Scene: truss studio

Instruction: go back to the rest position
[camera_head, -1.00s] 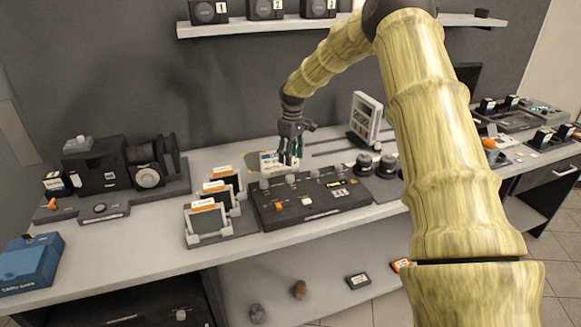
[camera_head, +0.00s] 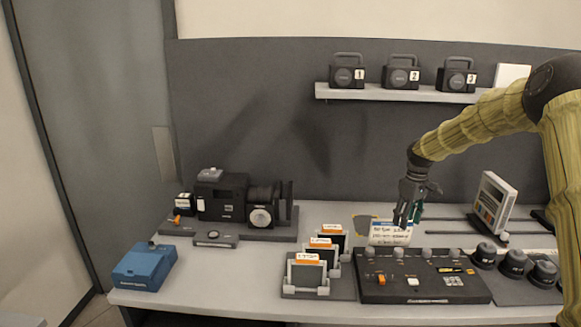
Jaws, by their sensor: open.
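My gripper (camera_head: 406,221) hangs from my yellow bamboo-textured arm, right of the middle of the picture. It points down, open, with nothing seen between its fingers. It appears above the back edge of a black control panel (camera_head: 425,292), in front of a white label card (camera_head: 386,236). Whether the fingertips touch anything is too small to tell.
Several card holders (camera_head: 306,273) stand left of the panel. A camera rig (camera_head: 222,196) and a blue box (camera_head: 143,266) are at the left of the bench (camera_head: 225,272). Dark round knobs (camera_head: 514,264) and a tilted white device (camera_head: 493,203) are at right. A shelf (camera_head: 400,93) holds numbered units.

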